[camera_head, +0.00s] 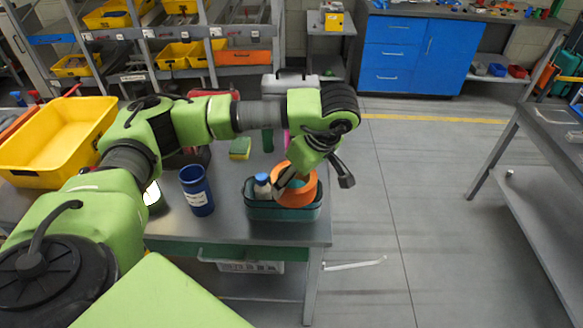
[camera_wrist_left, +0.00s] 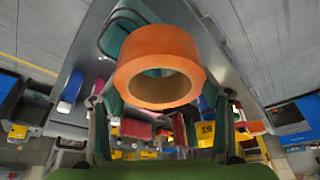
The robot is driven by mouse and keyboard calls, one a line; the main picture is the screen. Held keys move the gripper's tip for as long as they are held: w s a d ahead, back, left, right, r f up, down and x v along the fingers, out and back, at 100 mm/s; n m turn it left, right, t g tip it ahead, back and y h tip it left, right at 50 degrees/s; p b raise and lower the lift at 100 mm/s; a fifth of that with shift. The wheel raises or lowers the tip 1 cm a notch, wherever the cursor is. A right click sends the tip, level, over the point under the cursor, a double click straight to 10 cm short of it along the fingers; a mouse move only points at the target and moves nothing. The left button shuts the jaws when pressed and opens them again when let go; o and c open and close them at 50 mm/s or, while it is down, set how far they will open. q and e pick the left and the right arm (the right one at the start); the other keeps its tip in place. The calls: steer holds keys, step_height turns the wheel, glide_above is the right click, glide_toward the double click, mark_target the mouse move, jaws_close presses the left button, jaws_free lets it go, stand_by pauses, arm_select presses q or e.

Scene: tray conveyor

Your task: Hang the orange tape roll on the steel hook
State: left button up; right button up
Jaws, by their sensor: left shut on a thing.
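The orange tape roll (camera_head: 300,195) shows over the right part of a dark green bin on the near table. My left gripper (camera_head: 314,178) is shut on it from above, with one dark finger on each side. In the left wrist view the roll (camera_wrist_left: 160,45) sits ahead of my left gripper (camera_wrist_left: 162,98), its round hole facing the camera. Whether the roll touches the bin is hard to tell. I cannot make out a steel hook in either view. My right gripper is not in view.
The green bin (camera_head: 257,212) also holds a blue-capped bottle (camera_head: 262,185). A blue cup (camera_head: 197,191), a yellow-green sponge (camera_head: 240,148) and a yellow crate (camera_head: 57,142) stand on the table (camera_head: 230,233). Open floor (camera_head: 420,225) lies to the right, before another bench (camera_head: 557,140).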

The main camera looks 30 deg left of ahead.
arm_select(q)
steer(key=s+d+f+m+t+h, duration=0.3)
steer(key=s+d+f+m, duration=0.5)
steer(key=m, duration=0.8)
steer(key=s+d+h, duration=0.1)
steer(key=d, duration=0.2)
steer(key=shift+d+t, duration=0.3)
steer(key=shift+t, duration=0.1)
